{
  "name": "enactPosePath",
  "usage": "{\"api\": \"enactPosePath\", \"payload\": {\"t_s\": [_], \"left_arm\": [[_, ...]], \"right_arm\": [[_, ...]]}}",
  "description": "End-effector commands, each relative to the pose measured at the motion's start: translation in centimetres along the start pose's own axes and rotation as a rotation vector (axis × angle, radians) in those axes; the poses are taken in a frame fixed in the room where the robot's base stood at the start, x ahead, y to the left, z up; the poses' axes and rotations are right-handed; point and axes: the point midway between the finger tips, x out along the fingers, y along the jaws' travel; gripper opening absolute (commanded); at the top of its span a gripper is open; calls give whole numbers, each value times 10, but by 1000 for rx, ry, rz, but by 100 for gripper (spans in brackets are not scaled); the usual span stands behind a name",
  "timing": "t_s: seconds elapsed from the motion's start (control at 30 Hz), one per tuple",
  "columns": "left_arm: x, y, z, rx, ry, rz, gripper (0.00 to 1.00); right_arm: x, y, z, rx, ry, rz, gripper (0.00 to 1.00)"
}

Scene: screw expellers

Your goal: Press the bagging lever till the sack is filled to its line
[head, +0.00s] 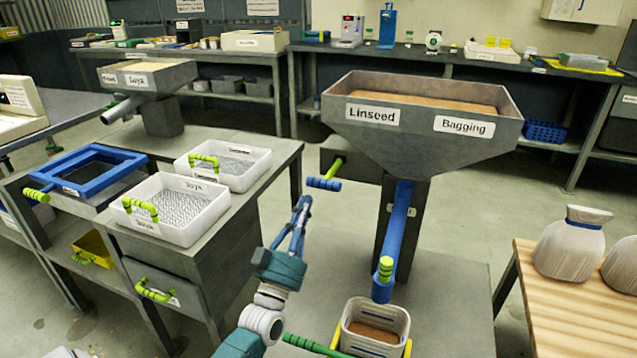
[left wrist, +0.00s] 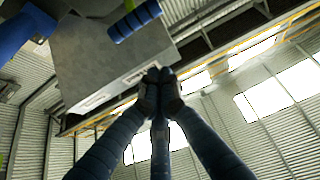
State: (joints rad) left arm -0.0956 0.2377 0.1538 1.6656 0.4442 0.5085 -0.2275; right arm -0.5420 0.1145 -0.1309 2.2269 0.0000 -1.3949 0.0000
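The hopper (head: 420,120) is labelled Linseed and Bagging and holds brown seed. A blue chute (head: 396,225) with a green grip runs down its front. A lever with a blue ribbed grip (head: 323,184) and a green part sticks out left of the hopper; the blue grip also shows in the left wrist view (left wrist: 134,21). My left gripper (head: 304,201) is just below this grip, apart from it. Its fingertips meet (left wrist: 160,78), with nothing between them. My right gripper is out of view.
Left is a bench with two white mesh trays (head: 178,208) and a blue-framed sieve (head: 88,172). Right, a wooden table (head: 570,310) bears tied sacks (head: 568,250). A green handle (head: 315,345) lies beside the pale container. Open floor lies between hopper and back benches.

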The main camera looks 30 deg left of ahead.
Motion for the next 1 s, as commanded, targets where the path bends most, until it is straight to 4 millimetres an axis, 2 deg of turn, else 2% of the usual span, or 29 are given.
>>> {"api": "enactPosePath", "payload": {"t_s": [0.3, 0.43, 0.57, 0.9, 0.93, 1.0], "left_arm": [[1, 0, -1, 0, 3, -1, 0], [9, 0, -1, -1, 4, 0, 0], [29, 0, -2, -1, 6, 0, 0], [102, 0, -2, -1, 6, 0, 0], [101, 0, 4, 0, 0, 0, 0], [95, 0, 15, -1, -2, 1, 0]], "right_arm": [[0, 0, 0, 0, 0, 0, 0], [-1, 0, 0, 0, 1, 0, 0], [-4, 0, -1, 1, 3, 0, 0], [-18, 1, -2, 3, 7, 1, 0], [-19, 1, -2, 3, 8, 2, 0], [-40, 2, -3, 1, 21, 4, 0]]}}
